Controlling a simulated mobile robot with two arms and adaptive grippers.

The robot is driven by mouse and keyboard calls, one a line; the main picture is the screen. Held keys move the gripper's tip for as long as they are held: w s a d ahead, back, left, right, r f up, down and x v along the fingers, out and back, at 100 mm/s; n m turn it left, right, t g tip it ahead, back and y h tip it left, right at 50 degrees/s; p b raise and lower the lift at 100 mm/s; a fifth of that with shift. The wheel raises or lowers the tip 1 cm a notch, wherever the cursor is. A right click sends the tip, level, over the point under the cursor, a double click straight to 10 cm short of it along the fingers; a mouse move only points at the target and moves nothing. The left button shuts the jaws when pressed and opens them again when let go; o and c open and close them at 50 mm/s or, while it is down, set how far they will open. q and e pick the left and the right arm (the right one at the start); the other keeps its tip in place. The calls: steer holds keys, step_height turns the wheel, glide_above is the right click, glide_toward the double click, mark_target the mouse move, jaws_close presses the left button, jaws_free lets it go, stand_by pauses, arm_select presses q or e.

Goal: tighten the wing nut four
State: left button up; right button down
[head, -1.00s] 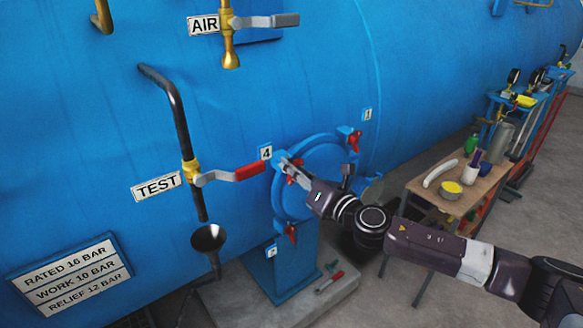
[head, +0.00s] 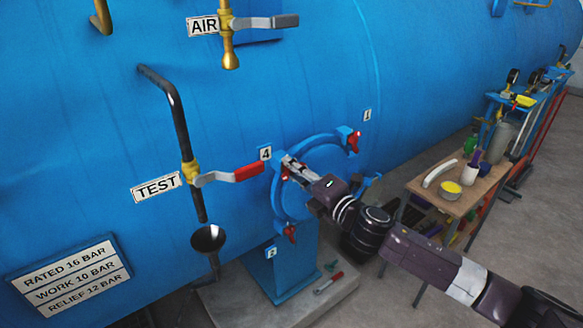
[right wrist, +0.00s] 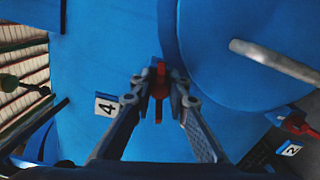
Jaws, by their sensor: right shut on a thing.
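The red wing nut four sits at the upper left of the round blue door (head: 322,160), beside the label 4 (head: 265,153). In the right wrist view the wing nut (right wrist: 158,88) is between my right fingertips, next to the same label (right wrist: 106,106). My right gripper (head: 288,165) is shut on it, and its fingers hide most of the nut in the head view. In the wrist view the right gripper (right wrist: 159,80) reaches it from below. My left gripper is not in view.
Other red wing nuts sit at the upper right (head: 353,141) and lower left (head: 290,233) of the door. A red-handled TEST valve (head: 235,174) is just left of label 4. A wooden table (head: 478,196) with bottles stands at right.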

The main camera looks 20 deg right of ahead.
steer(key=m+p, duration=0.1)
steer(key=m, duration=0.3)
steer(key=shift+m, duration=0.3)
steer(key=m+p, duration=0.1)
steer(key=m, duration=0.4)
steer(key=shift+f+p, duration=0.1)
steer(key=shift+p, duration=0.2)
steer(key=m+p, duration=0.1)
steer(key=m, duration=0.5)
steer(key=shift+a+p, duration=0.1)
steer(key=shift+p, duration=0.3)
steer(key=m+p, duration=0.1)
steer(key=m, duration=0.4)
steer(key=shift+s+f, duration=0.1)
steer(key=c, duration=1.8)
jaws_free()
steer(key=shift+c, duration=0.2)
